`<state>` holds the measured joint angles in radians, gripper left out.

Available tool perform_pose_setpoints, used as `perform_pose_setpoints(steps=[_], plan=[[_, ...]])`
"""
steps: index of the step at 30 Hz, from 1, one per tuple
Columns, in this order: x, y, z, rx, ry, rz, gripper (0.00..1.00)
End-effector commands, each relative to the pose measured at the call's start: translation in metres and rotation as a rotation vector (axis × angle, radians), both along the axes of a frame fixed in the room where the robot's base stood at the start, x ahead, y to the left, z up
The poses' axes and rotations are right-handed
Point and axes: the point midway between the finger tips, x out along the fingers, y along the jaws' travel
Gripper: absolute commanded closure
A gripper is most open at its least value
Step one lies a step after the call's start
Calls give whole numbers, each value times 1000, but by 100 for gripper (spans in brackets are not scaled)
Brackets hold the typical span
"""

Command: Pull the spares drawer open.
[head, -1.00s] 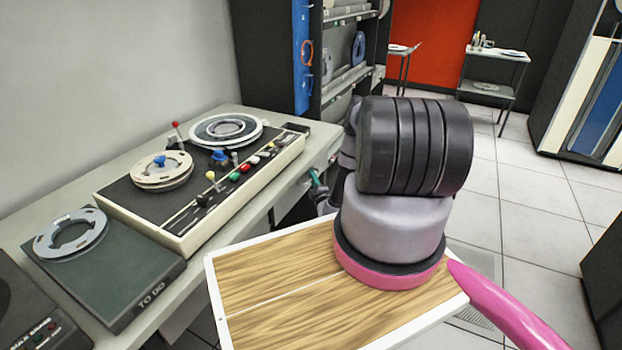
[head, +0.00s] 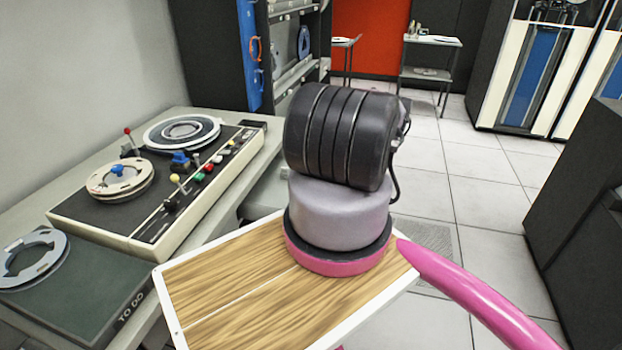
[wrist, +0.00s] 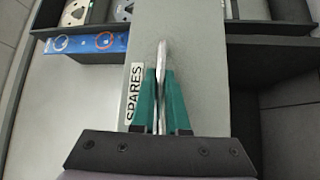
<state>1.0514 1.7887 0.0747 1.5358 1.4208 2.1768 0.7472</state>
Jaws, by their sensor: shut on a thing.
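The spares drawer front (wrist: 197,65) is a light grey panel in the wrist view, with a white SPARES label (wrist: 132,95) that reads sideways. A slim metal handle (wrist: 162,50) runs up the middle of it. My gripper (wrist: 160,75) has green fingers on both sides of the handle and is shut on it. In the head view my arm hides the gripper and the handle. I cannot tell how far out the drawer is.
In the head view the grey desk (head: 225,192) carries a tape machine (head: 150,210) and a dark TO DO box (head: 75,285). A rack with a blue panel (head: 250,55) stands behind. Tiled floor (head: 490,200) is clear at right, beside a dark cabinet (head: 580,215).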

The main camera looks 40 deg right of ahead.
Motion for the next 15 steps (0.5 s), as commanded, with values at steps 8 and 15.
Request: perform_pose_setpoints(steps=[8, 15], plan=[[-29, -21, -1, 2, 3, 1, 100], [-36, -25, -2, 1, 3, 4, 100]])
